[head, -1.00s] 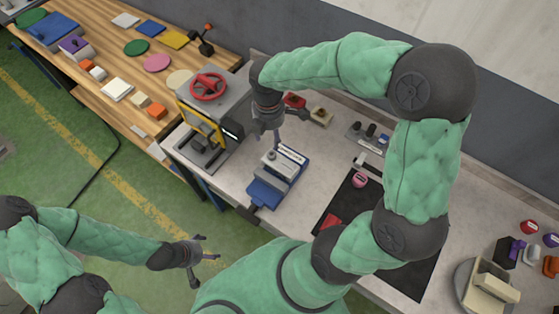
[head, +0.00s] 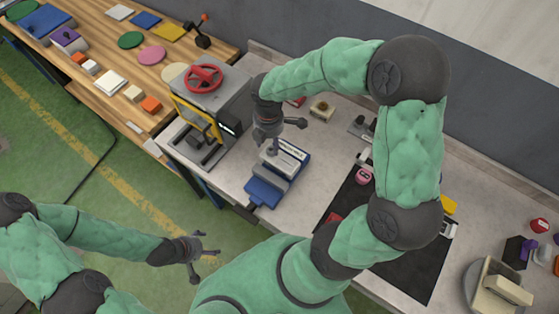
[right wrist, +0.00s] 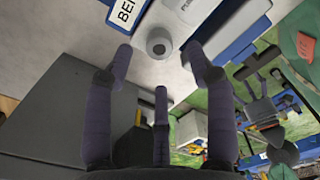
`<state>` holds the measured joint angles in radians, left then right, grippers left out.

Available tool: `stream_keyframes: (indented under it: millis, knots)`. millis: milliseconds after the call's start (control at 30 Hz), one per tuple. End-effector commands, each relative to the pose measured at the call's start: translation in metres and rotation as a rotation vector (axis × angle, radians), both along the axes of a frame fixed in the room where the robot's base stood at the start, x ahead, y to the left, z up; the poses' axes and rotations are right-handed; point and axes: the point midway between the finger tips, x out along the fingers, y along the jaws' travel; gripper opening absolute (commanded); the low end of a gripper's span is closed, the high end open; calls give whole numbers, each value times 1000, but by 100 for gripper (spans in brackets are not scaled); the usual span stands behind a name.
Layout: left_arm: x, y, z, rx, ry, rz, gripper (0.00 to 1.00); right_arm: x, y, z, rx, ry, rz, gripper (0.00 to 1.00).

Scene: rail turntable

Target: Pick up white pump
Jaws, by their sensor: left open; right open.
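The white pump (head: 288,152) appears to be the pale block with dark lettering on a blue vise-like fixture (head: 262,193) on the grey bench. In the right wrist view its pale body (right wrist: 197,12) shows part of a label, and a grey round knob (right wrist: 159,43) sits beside it. My right gripper (head: 283,135) is open just above the pump and hides part of it; its spread fingers (right wrist: 158,60) show empty in the right wrist view. Whether they touch the pump is unclear. My left gripper (head: 209,252) is open and empty over the green floor.
A grey machine with a red handwheel (head: 203,78) stands left of the fixture. A small beige block (head: 321,110) lies behind my right gripper. A black mat (head: 405,270) lies to the right, partly under my right arm. A wooden table (head: 100,62) is at upper left.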

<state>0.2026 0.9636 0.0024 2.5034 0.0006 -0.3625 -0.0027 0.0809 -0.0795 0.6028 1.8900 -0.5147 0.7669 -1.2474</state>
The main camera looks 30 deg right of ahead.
Motion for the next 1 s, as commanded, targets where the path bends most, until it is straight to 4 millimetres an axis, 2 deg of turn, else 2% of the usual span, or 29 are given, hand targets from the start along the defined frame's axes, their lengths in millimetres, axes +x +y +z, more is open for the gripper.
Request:
stream_keyframes:
  millis: [200, 467, 500, 700, 1000]
  knots:
    - [0, 0, -8, 0, 0, 0, 80, -1, 1, -33, 1, 3, 0, 56]
    - [0, 0, -8, 0, 0, 0, 80, -1, 1, -38, 1, 1, 0, 56]
    - [0, 0, -8, 0, 0, 0, 80, -1, 1, -38, 1, 1, 0, 53]
    - [0, 0, -8, 0, 0, 0, 80, -1, 1, -38, 1, 1, 1, 0]
    - [0, 0, -8, 0, 0, 0, 80, 0, 1, -37, 1, 0, 0, 0]
